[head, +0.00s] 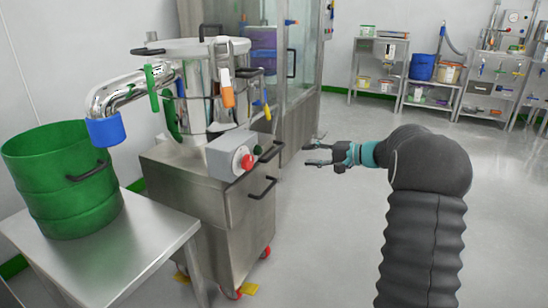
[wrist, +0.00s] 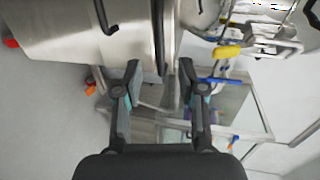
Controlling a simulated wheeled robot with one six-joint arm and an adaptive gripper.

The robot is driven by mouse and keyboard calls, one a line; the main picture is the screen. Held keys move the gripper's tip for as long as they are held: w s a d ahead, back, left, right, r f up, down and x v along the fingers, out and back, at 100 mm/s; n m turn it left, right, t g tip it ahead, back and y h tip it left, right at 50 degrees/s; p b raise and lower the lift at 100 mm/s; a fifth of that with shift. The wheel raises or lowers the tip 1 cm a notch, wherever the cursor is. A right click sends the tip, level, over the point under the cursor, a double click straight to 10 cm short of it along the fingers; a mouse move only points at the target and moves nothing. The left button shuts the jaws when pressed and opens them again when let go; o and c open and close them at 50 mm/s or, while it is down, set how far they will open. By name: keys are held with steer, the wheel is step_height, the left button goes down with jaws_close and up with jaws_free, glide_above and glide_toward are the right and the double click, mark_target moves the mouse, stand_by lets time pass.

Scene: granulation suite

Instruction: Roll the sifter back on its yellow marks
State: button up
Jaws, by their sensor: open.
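The sifter (head: 210,190) is a steel cabinet on red-wheeled casters, with a round steel drum on top and a bent pipe ending in a blue cuff. Black bar handles (head: 262,188) stick out from its side facing my gripper. One yellow floor mark (head: 250,289) lies beside the near caster (head: 232,293); another yellow mark (head: 182,273) shows by the table leg. My gripper (head: 312,154) is open and empty, right of the handles and apart from them. In the wrist view, a black handle (wrist: 158,38) shows beyond and between the open fingertips (wrist: 160,68).
A steel table (head: 110,255) with a green drum (head: 65,180) stands close at the sifter's left. A glass-walled steel cabinet (head: 290,120) stands behind it. Shelves (head: 380,65) line the far wall. The floor (head: 320,240) right of the sifter is clear.

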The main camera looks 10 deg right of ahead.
mark_target(276, 154)
steer(key=x, duration=0.9)
steer(key=w+x, duration=0.1)
steer(key=x, duration=0.3)
steer(key=shift+w+d, duration=0.1)
steer(key=shift+w, duration=0.15)
steer(key=shift+c, duration=0.2)
jaws_close()
